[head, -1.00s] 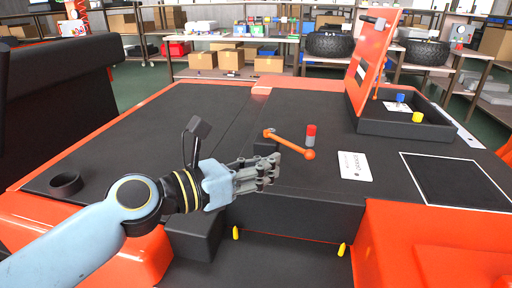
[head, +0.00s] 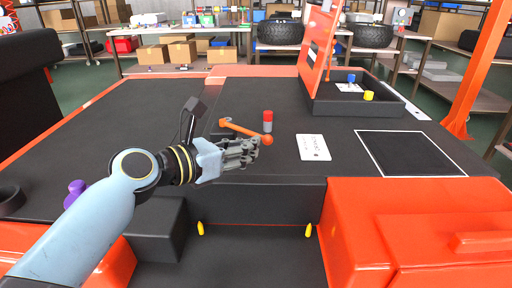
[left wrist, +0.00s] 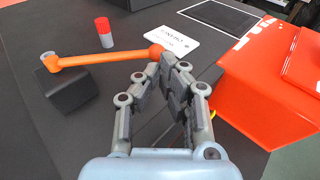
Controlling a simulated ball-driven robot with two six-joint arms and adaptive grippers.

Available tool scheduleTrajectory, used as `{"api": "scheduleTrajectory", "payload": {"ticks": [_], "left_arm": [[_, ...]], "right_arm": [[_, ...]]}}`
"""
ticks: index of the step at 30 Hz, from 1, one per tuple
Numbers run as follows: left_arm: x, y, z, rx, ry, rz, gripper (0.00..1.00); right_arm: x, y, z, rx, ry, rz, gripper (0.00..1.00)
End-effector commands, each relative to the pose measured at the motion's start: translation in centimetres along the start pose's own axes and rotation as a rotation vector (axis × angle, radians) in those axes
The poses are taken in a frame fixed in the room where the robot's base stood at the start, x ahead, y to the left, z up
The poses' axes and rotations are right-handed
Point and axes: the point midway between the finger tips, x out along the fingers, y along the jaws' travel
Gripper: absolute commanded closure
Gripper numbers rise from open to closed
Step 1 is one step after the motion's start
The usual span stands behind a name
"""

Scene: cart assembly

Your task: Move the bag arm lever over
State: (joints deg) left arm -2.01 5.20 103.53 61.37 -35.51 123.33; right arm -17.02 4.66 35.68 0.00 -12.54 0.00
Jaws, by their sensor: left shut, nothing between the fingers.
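The orange bag arm lever (head: 244,130) lies low over the black cart top, its round knob end towards the right. In the left wrist view the lever (left wrist: 105,56) runs from a black block (left wrist: 68,88) to its knob, near my fingertips. My left gripper (head: 253,148) is shut and empty, close beside the knob on its near side. The left gripper's fingers also show in the left wrist view (left wrist: 168,68). I cannot tell whether they touch the knob. My right gripper is out of view.
A red and grey cylinder (head: 267,121) stands just behind the knob. A white label card (head: 313,148) lies to the right. An open black tray (head: 385,106) with an upright orange lid (head: 316,50) stands behind. Orange bodywork (head: 400,235) rises at front right.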

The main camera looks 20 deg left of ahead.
Motion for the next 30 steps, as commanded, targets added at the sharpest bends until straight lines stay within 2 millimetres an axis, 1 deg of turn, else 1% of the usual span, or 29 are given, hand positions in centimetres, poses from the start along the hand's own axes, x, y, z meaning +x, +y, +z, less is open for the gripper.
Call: {"api": "scheduleTrajectory", "payload": {"ticks": [1, 6, 10, 19, 22, 26, 28, 30], "left_arm": [[0.8, -0.1, -0.1, -0.003, -0.001, -0.001, 1.00], [2.2, 0.0, -0.1, -0.001, 0.000, -0.001, 1.00], [2.6, 0.0, 0.0, 0.000, 0.000, -0.001, 1.00], [2.6, 0.0, 0.1, -0.001, 0.000, 0.002, 1.00], [2.9, 0.0, 0.5, -0.010, -0.002, 0.029, 1.00], [4.0, 0.0, 1.2, -0.026, -0.004, 0.102, 1.00], [5.0, -0.1, 1.4, -0.031, -0.002, 0.134, 1.00], [6.2, 0.2, 1.3, -0.028, -0.002, 0.136, 1.00]], "right_arm": [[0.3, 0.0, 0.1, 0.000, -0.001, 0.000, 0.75], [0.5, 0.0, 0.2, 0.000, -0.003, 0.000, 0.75], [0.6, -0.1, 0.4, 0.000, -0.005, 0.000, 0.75], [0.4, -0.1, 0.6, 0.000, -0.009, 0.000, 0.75], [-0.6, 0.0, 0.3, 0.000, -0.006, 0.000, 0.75], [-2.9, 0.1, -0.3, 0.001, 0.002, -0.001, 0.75], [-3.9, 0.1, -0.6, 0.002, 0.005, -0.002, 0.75], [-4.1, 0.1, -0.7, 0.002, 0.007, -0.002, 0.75]]}}
